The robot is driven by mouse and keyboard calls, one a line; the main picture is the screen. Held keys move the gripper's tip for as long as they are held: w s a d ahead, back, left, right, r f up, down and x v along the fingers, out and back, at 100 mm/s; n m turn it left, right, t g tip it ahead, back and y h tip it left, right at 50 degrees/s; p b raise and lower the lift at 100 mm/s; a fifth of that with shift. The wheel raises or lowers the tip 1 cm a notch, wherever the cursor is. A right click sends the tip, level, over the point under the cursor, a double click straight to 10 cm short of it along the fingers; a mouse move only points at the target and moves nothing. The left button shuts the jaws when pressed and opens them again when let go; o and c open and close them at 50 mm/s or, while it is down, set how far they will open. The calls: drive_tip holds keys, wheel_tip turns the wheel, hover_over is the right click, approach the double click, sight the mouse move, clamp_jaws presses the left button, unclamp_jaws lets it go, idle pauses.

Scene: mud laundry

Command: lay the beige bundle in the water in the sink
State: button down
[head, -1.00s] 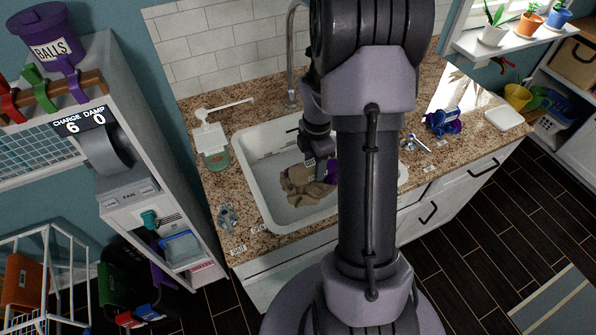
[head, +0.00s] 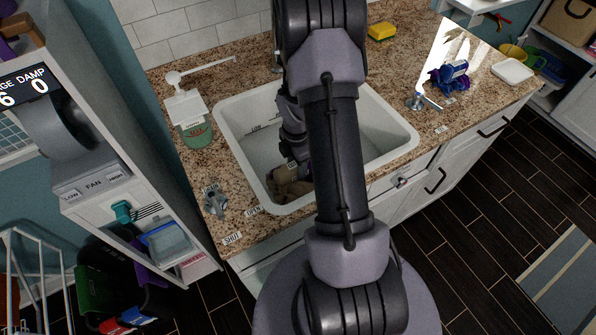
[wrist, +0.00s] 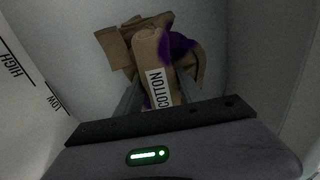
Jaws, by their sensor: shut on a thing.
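The beige bundle (head: 288,186) is low in the white sink (head: 240,135), towards its front left part. In the wrist view the bundle (wrist: 150,50) has a white COTTON label and a purple patch. My gripper (wrist: 158,88) reaches down into the sink and is shut on the bundle, one finger on each side of the label. In the head view my arm hides part of the gripper, the bundle and the sink's middle. HIGH and LOW marks show on the sink wall. I cannot make out a clear water surface.
A soap dispenser (head: 194,128) and a grey knob (head: 215,202) labelled OPEN and SHUT stand left of the sink. A blue-tipped lever (head: 421,101), a purple and blue item (head: 449,78) and a white dish (head: 512,71) are to the right. A yellow sponge (head: 381,31) lies behind.

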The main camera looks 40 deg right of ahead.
drive_tip(key=shift+f+b, duration=0.35)
drive_tip(key=shift+f, duration=0.95)
drive_tip(key=c, duration=0.7)
unclamp_jaws()
